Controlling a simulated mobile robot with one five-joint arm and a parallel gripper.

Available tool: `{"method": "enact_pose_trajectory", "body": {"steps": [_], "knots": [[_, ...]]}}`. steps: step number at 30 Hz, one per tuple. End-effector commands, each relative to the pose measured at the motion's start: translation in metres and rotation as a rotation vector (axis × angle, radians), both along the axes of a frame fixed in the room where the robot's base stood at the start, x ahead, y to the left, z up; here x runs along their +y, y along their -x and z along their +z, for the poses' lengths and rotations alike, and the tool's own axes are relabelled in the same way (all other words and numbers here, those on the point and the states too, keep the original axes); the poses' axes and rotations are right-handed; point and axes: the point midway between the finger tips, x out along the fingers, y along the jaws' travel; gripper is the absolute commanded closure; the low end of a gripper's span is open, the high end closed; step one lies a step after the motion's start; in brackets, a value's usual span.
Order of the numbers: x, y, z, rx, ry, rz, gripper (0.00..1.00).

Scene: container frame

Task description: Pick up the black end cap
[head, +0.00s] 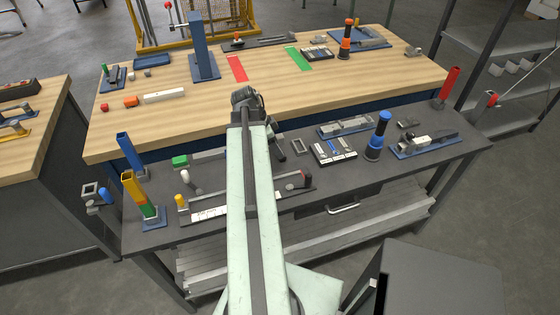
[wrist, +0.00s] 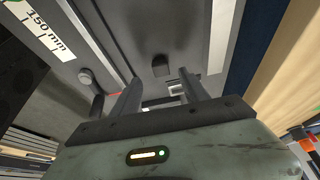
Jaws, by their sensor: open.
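A small black piece that looks like the end cap (wrist: 160,66) stands on the dark grey bench top in the wrist view. It lies beyond my gripper (wrist: 158,86), roughly in line with the gap between the two fingers, and nothing touches it. The fingers are apart and empty. In the head view my gripper (head: 277,147) hangs over the front edge of the wooden table, above the dark lower bench. I cannot make out the end cap there; my arm covers part of that bench.
A white ruler strip marked 150 mm (wrist: 38,28) and a grey knob (wrist: 85,76) lie left of the cap in the wrist view. A pale bar (wrist: 224,35) lies to its right. In the head view a black tray (head: 333,151) and blue-black post (head: 378,138) stand right of my gripper.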

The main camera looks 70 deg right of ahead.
Motion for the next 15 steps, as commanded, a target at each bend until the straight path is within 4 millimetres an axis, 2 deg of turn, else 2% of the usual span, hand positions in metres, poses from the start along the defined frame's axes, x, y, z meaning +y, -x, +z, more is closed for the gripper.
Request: {"method": "enact_pose_trajectory", "body": {"steps": [5, 12, 15], "knots": [[-0.002, 0.000, -0.011, 0.000, 0.000, 0.004, 0.47], [-0.011, 0.009, -0.049, 0.000, 0.000, 0.005, 0.47], [-0.013, 0.011, -0.050, 0.000, 0.000, 0.008, 0.47]]}}
